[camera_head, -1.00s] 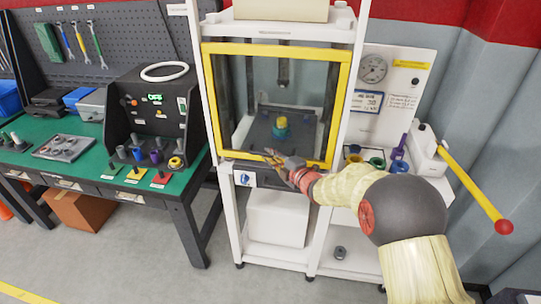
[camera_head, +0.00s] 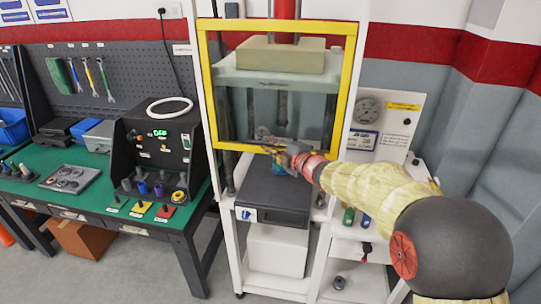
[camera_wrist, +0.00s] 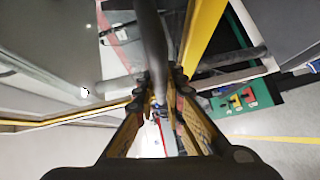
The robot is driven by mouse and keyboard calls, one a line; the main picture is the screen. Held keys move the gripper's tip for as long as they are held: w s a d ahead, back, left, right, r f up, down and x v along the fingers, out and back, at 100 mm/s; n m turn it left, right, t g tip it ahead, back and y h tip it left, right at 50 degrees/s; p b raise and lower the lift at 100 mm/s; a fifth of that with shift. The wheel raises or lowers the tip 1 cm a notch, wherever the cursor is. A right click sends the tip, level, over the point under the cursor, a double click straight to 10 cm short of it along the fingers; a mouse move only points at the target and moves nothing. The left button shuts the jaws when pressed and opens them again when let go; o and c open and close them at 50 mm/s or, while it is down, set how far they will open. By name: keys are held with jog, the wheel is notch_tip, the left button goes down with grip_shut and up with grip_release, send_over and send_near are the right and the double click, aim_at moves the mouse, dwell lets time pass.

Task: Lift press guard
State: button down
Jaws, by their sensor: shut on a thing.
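The press guard (camera_head: 204,85) is a clear panel in a yellow frame on the front of the white press (camera_head: 362,40). It stands raised, with its lower bar above the dark press bed (camera_head: 272,192). My gripper (camera_head: 285,151) is at the lower bar, right of its middle, and is shut on the guard. In the wrist view my gripper (camera_wrist: 163,100) has its fingers around a grey bar, and yellow frame parts (camera_wrist: 203,30) show beside it. A blue piece on the press bed is partly hidden behind my gripper.
A green workbench (camera_head: 100,190) with a black test box (camera_head: 160,140) stands to the left. A gauge panel (camera_head: 385,125) and a side shelf with small coloured parts (camera_head: 348,215) stand to the right, partly hidden by my arm.

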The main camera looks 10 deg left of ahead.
jog(key=shift+r+p, duration=0.7)
jog(key=shift+r, duration=1.3)
jog(key=c, duration=1.8)
grip_release()
jog(key=shift+c, duration=0.2)
jog(key=shift+s, duration=0.1)
jog(key=v, duration=1.1)
jog(key=shift+s+d, duration=0.25)
jog(key=shift+d, duration=0.05)
